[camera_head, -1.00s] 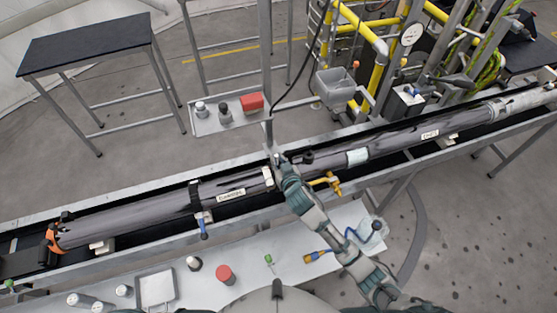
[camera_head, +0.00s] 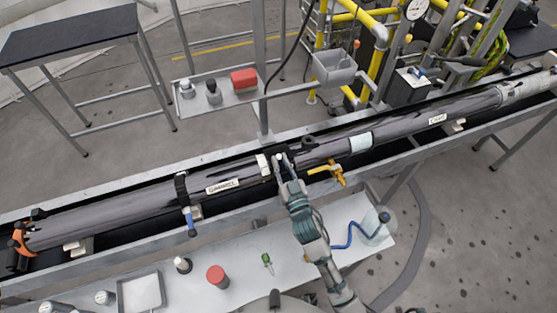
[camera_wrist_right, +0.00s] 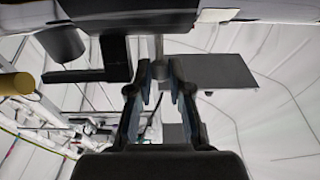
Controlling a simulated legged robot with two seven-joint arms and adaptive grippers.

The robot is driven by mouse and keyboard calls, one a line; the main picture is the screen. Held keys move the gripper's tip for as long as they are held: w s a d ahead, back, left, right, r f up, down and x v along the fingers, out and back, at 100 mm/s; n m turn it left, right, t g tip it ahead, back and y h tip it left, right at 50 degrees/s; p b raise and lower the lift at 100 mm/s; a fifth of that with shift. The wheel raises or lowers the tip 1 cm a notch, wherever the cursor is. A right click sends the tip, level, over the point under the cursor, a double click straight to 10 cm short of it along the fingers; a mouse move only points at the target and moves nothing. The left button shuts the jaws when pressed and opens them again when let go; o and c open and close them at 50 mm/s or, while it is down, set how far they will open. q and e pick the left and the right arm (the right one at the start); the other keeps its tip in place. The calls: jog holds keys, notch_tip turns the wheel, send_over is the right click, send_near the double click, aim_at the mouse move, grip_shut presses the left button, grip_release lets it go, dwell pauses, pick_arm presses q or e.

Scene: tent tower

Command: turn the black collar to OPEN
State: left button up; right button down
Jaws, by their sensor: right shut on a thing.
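The long dark tube (camera_head: 120,212) lies in a rail across the bench. Near its middle is a joint, with a white block (camera_head: 264,165) on its left and a black fitting (camera_head: 307,143) on its right, which I take for part of the black collar. My right gripper (camera_head: 281,159) is at this joint, its fingers close together and shut on the collar. The gripped spot is mostly hidden. In the right wrist view the fingers (camera_wrist_right: 158,75) point up beneath the dark tube, beside a black L-shaped piece (camera_wrist_right: 115,60). My left gripper is not in view.
A yellow valve handle (camera_head: 328,170) sits just right of my right gripper. A blue-handled lever (camera_head: 190,222) hangs farther left. The front shelf (camera_head: 240,245) holds a red-topped can (camera_head: 217,276) and a green screwdriver (camera_head: 267,262). A small rear tray (camera_head: 225,112) holds jars and a red box.

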jog(key=shift+s+d+f, duration=0.15)
jog(key=shift+s+f, duration=0.25)
jog(key=shift+s, duration=0.05)
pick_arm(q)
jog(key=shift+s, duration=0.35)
pick_arm(e)
jog(key=shift+s+f, duration=0.1)
jog(key=shift+f, duration=0.15)
jog(key=shift+s+f, duration=0.1)
jog(key=shift+f, duration=0.1)
jog(key=c, duration=1.3)
grip_release()
jog(key=shift+c, duration=0.2)
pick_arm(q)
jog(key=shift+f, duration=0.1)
pick_arm(e)
jog(key=shift+r, duration=0.1)
jog(key=v, duration=1.1)
jog(key=shift+s+d, duration=0.2)
jog(key=shift+s, duration=0.15)
